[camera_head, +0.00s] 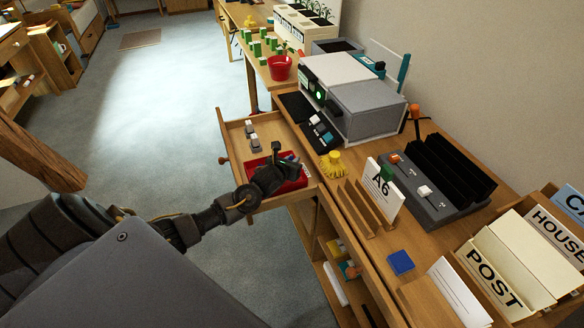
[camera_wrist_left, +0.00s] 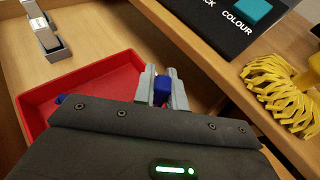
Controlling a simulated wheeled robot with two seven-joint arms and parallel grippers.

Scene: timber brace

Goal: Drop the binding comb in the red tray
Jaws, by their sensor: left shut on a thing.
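The red tray (camera_head: 291,186) lies in the open wooden drawer (camera_head: 236,132). In the left wrist view the tray (camera_wrist_left: 95,77) spreads to the left of the fingers. My left gripper (camera_head: 284,162) is over the tray, with its jaws (camera_wrist_left: 163,88) shut on a blue piece (camera_wrist_left: 161,91), which I take to be the binding comb. Most of the piece is hidden by the fingers and the gripper body. Another bit of blue (camera_wrist_left: 60,99) shows at the tray's left side; I cannot tell whether it belongs to the same piece. My right gripper is not in view.
Grey metal clips (camera_head: 253,138) lie in the drawer behind the tray. On the desk nearby are a black button panel (camera_head: 320,132), a yellow fringed thing (camera_head: 332,164) and a grey machine (camera_head: 366,104). The drawer's right side meets the desk edge.

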